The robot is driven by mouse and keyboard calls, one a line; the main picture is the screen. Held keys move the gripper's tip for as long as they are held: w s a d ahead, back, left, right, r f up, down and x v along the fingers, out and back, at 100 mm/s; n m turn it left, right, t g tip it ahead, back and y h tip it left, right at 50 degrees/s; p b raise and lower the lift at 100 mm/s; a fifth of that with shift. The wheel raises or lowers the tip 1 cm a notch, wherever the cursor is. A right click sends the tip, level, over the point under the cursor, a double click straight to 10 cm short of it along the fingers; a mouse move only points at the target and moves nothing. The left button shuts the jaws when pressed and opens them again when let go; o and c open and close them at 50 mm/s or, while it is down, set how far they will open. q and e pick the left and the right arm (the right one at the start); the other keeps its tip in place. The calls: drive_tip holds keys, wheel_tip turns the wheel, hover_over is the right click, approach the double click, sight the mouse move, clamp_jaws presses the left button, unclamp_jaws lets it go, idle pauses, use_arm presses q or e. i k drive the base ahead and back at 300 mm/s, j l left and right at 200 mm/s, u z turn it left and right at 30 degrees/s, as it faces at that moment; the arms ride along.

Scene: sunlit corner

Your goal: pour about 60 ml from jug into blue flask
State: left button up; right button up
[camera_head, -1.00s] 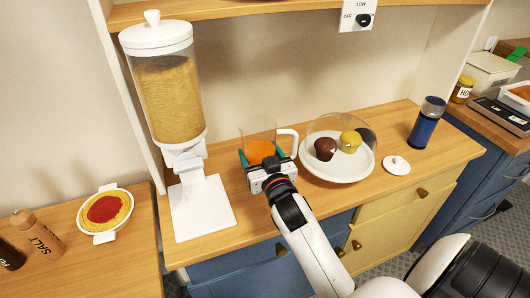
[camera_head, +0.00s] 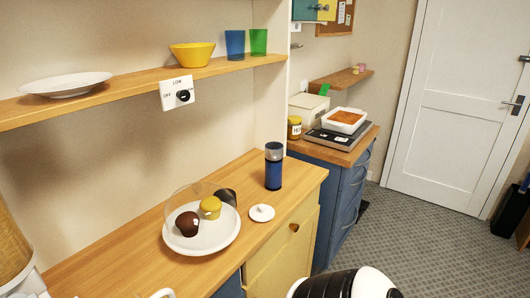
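The blue flask (camera_head: 273,170) stands upright on the wooden counter, right of the cake plate; its upper part is grey and dark. A small white lid with a knob (camera_head: 262,212) lies on the counter in front of it. Only the white handle of the jug (camera_head: 162,293) shows, at the bottom edge; the jug's body and its contents are out of frame. A white and black part of my arm shows at the bottom right. Neither gripper is in view, so I cannot see whether the jug is held.
A white plate (camera_head: 228,240) with a brown and a yellow muffin under a clear dome stands between jug handle and flask. A dark cup (camera_head: 227,196) is behind it. A shelf (camera_head: 130,92) overhangs the counter's back. A grain dispenser (camera_head: 12,245) is at far left.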

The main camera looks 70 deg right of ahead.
sight(273, 151)
drive_tip(key=l+z, duration=0.15)
drive_tip(key=l, duration=0.9)
drive_tip(key=l+z, duration=0.2)
drive_tip(key=l, duration=0.85)
drive_tip(key=i+l+z, duration=0.15)
drive_tip(key=l, duration=0.9)
drive_tip(key=k, duration=0.05)
